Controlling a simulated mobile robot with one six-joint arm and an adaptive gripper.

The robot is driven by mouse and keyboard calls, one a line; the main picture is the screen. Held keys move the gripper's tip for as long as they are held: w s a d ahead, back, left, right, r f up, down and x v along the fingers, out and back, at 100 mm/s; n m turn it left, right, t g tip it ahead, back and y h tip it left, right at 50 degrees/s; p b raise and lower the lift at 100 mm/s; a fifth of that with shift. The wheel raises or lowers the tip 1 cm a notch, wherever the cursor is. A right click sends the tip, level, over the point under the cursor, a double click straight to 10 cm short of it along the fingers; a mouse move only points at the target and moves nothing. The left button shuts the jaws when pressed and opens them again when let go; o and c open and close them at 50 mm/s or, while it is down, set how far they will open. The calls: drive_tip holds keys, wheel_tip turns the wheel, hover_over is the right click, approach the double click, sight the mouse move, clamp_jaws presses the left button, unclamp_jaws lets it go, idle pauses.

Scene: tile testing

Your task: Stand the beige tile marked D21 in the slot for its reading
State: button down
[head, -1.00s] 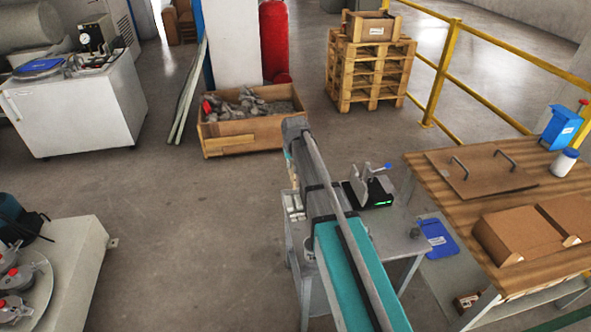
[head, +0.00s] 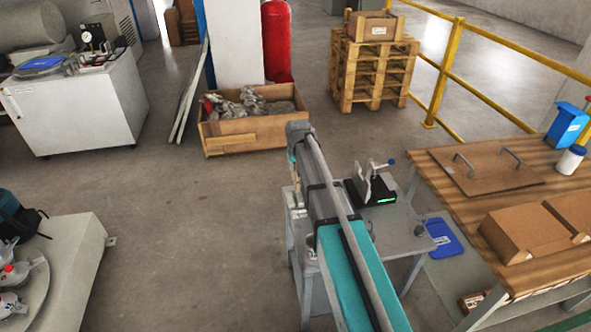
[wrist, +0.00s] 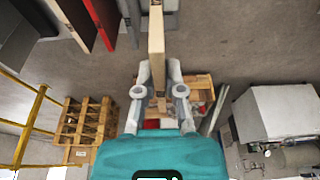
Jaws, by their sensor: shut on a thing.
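My gripper (wrist: 157,82) shows in the wrist view, shut on the narrow edge of a beige tile (wrist: 157,42). The tile points away from the fingers toward the top of the picture, clear of the floor. Its mark cannot be read. I cannot make out any slots.
A wooden workbench (head: 470,213) with cardboard boxes (head: 530,232) is at the right. A yellow railing (head: 440,75) and stacked pallets (head: 372,72) stand behind. A wooden crate of scrap (head: 252,133) is beyond my arm. A white cabinet (head: 85,108) stands left. Open floor lies left of my arm.

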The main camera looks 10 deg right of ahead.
sight(295, 179)
drive_tip(key=shift+f+b, duration=0.4)
drive_tip(key=shift+s+b+x, duration=0.2)
drive_tip(key=shift+b+x, duration=0.7)
drive_tip(key=shift+s+b+x, duration=0.25)
drive_tip(key=shift+b+x, duration=0.65)
drive_tip(key=shift+b, duration=0.05)
drive_tip(key=shift+s+b+x, duration=0.2)
drive_tip(key=shift+b+x, duration=0.65)
drive_tip(key=shift+b, duration=0.05)
drive_tip(key=shift+s+b+x, duration=0.2)
drive_tip(key=shift+b+x, duration=0.65)
drive_tip(key=shift+x, duration=0.05)
drive_tip(key=shift+s+b+x, duration=0.25)
drive_tip(key=shift+b+x, duration=0.55)
drive_tip(key=shift+x, duration=0.05)
drive_tip(key=shift+f, duration=0.15)
drive_tip(key=c, duration=0.7)
unclamp_jaws()
